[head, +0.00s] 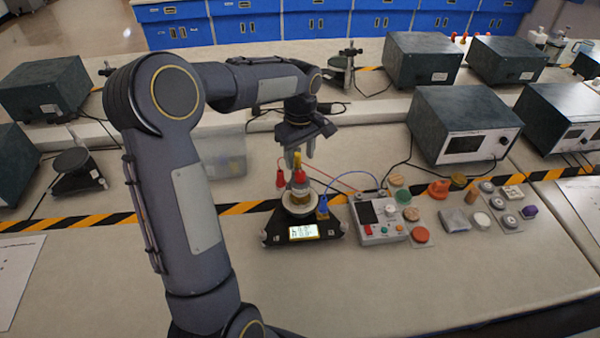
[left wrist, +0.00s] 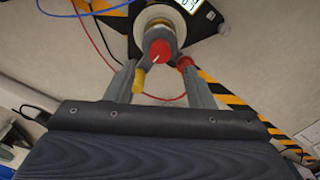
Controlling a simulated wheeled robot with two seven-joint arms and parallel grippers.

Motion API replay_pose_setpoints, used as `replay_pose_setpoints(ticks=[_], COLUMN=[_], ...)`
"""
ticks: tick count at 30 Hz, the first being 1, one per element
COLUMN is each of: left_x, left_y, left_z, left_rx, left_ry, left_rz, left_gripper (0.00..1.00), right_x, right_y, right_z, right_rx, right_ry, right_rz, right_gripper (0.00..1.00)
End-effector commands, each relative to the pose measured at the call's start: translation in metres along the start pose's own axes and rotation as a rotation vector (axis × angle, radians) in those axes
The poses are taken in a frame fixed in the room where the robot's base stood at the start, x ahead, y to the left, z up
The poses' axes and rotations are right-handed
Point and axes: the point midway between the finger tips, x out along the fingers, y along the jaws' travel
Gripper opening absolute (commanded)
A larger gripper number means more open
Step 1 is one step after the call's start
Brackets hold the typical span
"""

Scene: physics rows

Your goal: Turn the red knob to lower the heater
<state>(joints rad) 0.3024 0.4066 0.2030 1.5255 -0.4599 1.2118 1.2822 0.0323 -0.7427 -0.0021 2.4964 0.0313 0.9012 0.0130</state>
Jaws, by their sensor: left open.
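The red knob (head: 299,178) sits on top of a small yellowish-brown body on a round white plate (head: 285,209), above a black base with a lit display (head: 304,232). In the left wrist view the knob (left wrist: 160,51) has a white pointer line and shows between my fingers. My left gripper (head: 300,160) is open, pointing down just above the knob; its fingers also show in the left wrist view (left wrist: 160,72). I cannot tell whether a finger touches the knob. My right gripper is out of view.
A control box (head: 370,238) with several knobs and loose coloured parts lies to the right. Dark boxes (head: 460,120) stand behind.

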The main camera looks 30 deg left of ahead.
Motion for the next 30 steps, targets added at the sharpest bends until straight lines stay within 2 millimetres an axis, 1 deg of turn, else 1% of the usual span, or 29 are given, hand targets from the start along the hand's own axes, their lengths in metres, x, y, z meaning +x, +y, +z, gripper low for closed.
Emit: replay_pose_setpoints(ticks=[1,6,9,12,19,20,27,30], left_x=[0.015,0.044,0.055,0.060,0.059,0.059,0.059,0.059], left_y=[0.000,0.000,0.000,0.000,0.000,0.000,0.000,0.000], left_z=[0.000,0.000,0.000,0.000,0.000,0.000,0.000,0.000], left_rx=[0.000,0.000,0.000,0.001,0.001,0.001,0.001,0.001], left_ry=[-0.001,-0.001,-0.001,0.000,0.000,0.000,0.000,0.000], left_rz=[-0.002,0.000,0.001,0.002,0.002,0.002,0.002,0.002], left_gripper=[0.49,0.49,0.49,0.49,0.49,0.46,0.14,0.04], right_x=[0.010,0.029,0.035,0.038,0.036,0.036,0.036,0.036], right_y=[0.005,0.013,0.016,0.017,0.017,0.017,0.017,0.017], right_z=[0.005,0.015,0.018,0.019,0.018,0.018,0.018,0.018], right_rx=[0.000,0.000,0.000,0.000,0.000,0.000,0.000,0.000], right_ry=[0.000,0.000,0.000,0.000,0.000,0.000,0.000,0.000], right_rz=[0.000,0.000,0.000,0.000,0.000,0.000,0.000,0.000], right_gripper=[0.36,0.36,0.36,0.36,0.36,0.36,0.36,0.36])
